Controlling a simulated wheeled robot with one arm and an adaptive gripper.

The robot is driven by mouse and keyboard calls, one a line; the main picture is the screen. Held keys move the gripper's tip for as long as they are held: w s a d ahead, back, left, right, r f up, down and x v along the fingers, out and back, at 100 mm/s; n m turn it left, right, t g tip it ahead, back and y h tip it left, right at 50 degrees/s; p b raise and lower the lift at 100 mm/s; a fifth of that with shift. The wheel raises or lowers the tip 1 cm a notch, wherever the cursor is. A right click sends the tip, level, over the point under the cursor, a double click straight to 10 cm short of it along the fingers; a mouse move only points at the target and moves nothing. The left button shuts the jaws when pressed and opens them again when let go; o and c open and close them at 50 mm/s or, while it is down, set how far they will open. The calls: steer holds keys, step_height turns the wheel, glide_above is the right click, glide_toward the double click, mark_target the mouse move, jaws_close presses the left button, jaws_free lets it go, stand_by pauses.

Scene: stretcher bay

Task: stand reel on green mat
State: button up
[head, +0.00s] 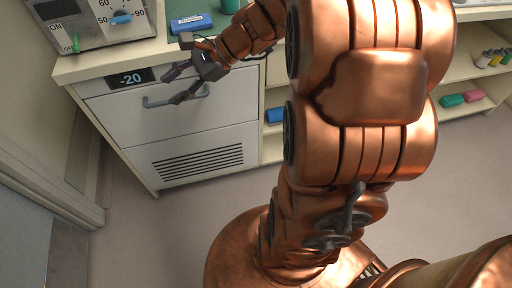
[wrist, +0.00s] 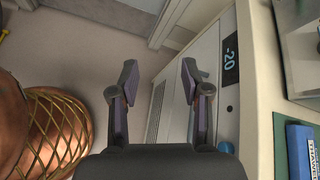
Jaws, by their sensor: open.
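My gripper (head: 176,86) is open and empty, above the front of a white drawer unit by its grey bar handle (head: 158,102). In the wrist view the two fingers (wrist: 158,80) are spread apart with nothing between them. The green mat (head: 176,29) lies on the counter above the drawer, partly hidden by my arm. Its edge also shows in the wrist view (wrist: 281,130). A blue box with lettering (head: 191,23) lies on the mat. I cannot make out a reel for sure. A green round-sided object (head: 231,5) stands at the top edge, cut off.
The drawer unit (head: 200,122) is shut, with a "-20" display (head: 130,79) and a vent below. A dial panel (head: 100,20) stands on the counter's left. Open shelves at right hold small cylinders (head: 486,60) and green and pink blocks (head: 452,100). The floor in front is clear.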

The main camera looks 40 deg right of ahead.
steer(key=s+a+f+n+g+h, duration=0.25)
steer(key=s+n, duration=0.25)
steer(key=s, duration=0.3)
steer(key=s+a+f+n+g+h, duration=0.1)
steer(key=s+a+f+n+g, duration=0.25)
steer(key=s, duration=0.45)
steer(key=s+d+f+n+g+h, duration=0.1)
steer(key=s+d+n+h, duration=0.6)
steer(key=s+d+n, duration=0.1)
steer(key=shift+s+d+f+n+g, duration=0.15)
steer(key=shift+s+f+n+g, duration=0.15)
steer(key=shift+s+n, duration=0.5)
steer(key=s+p+v, duration=0.3)
steer(key=p+v, duration=1)
steer(key=v, duration=0.1)
steer(key=shift+w+r+t, duration=0.3)
steer(key=shift+r+t, duration=0.05)
steer(key=shift+t, duration=0.05)
